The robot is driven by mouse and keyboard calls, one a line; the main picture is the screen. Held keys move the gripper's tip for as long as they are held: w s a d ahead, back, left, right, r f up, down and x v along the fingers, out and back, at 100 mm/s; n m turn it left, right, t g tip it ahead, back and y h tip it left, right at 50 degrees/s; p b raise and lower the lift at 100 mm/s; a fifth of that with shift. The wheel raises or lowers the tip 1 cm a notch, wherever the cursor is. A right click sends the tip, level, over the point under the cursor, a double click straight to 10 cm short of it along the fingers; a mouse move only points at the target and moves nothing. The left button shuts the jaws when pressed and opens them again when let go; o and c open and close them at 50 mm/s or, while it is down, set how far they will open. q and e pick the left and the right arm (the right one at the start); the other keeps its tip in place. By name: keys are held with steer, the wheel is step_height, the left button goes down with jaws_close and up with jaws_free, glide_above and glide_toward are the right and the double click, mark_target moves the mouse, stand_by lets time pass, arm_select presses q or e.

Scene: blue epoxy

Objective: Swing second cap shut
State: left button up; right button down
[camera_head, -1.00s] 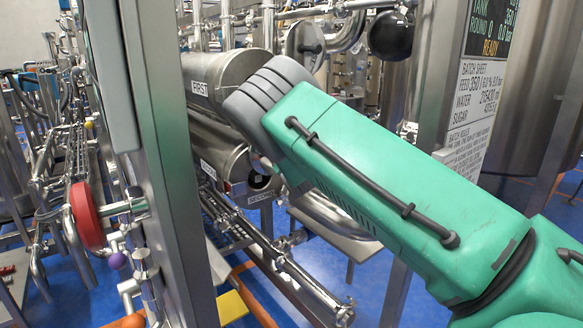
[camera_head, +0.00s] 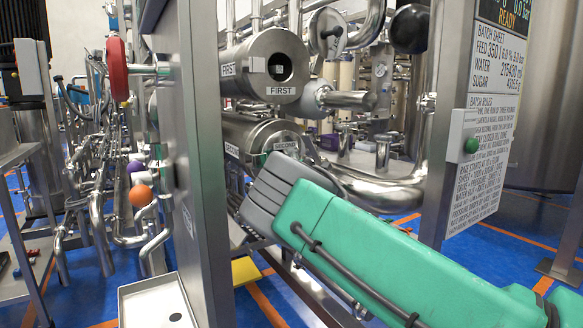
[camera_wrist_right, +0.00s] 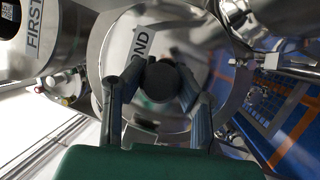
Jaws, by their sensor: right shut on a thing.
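The second housing (camera_head: 236,135) is a steel cylinder below the first housing (camera_head: 240,60), with a SECOND label (camera_head: 286,147) at its front end. My right gripper (camera_head: 262,188) is in front of its lower end and hides part of it. In the right wrist view, the round polished second cap (camera_wrist_right: 205,55) faces the camera, with "ND" showing on its label. The right fingers (camera_wrist_right: 158,90) are shut on its dark round knob (camera_wrist_right: 163,82). Whether the cap sits flush on its housing cannot be told. My left gripper is out of view.
A steel post (camera_head: 190,130) stands left of the housings. A round steel disc (camera_head: 328,32) and a black ball (camera_head: 410,28) are above right. A panel with a green button (camera_head: 471,145) stands at right. Pipes and a yellow block (camera_head: 245,271) lie lower down.

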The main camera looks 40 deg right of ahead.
steer(key=shift+a+f+n+b, duration=0.1)
steer(key=shift+f+n+b, duration=0.3)
steer(key=shift+f, duration=0.3)
steer(key=c, duration=1.1)
jaws_free()
steer(key=shift+s, duration=0.1)
steer(key=shift+c, duration=0.2)
steer(key=shift+a+r, duration=0.1)
steer(key=shift+r, duration=0.1)
steer(key=shift+r, duration=0.2)
